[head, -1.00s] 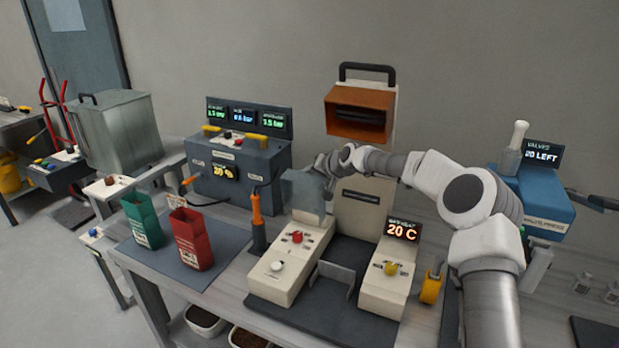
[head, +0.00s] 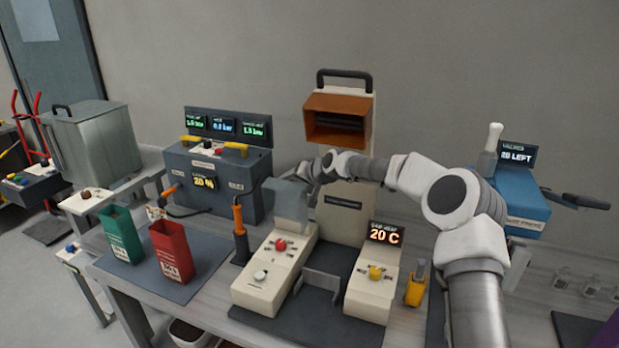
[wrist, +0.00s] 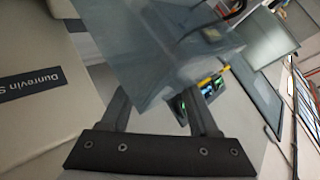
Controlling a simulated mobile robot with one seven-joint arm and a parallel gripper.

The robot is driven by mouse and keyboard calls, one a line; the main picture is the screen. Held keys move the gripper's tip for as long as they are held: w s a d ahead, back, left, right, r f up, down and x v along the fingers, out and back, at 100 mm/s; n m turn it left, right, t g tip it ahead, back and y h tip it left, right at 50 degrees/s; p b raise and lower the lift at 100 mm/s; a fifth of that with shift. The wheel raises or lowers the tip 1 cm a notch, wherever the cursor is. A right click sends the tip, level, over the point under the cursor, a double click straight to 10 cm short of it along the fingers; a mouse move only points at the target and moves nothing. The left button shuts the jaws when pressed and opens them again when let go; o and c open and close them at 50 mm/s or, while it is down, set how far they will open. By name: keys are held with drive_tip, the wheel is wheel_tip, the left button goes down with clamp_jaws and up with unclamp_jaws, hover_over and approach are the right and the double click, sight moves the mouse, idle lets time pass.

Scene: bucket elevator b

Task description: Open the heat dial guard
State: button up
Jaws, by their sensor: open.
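The heat dial guard looks to be the translucent grey panel (head: 288,200) on the left side of the cream machine (head: 342,222). It stands raised behind the red dial (head: 280,244), which shows uncovered. My gripper (head: 308,175) is at the panel's upper right edge. In the wrist view, the translucent panel (wrist: 165,40) fills the space beyond and between my open fingers (wrist: 150,95). I cannot tell whether the fingers touch it. A white dial (head: 261,276) is in front of the red one. A yellow dial (head: 375,272) sits below the 20 C display (head: 385,234).
An orange-handled tool (head: 239,225) stands left of the machine. Green (head: 122,236) and red (head: 171,252) bags stand further left. An orange-brown hopper (head: 338,120) is above the machine. A dark blue control box (head: 212,180) stands behind the bags. A yellow-handled item (head: 415,288) is at right.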

drive_tip(key=b+v, duration=0.1)
drive_tip(key=v, duration=1.5)
drive_tip(key=shift+d+b, duration=0.2)
drive_tip(key=shift+b, duration=0.1)
drive_tip(key=shift+s+r, duration=0.1)
drive_tip(key=shift+s, duration=0.05)
drive_tip(key=shift+c, duration=0.2)
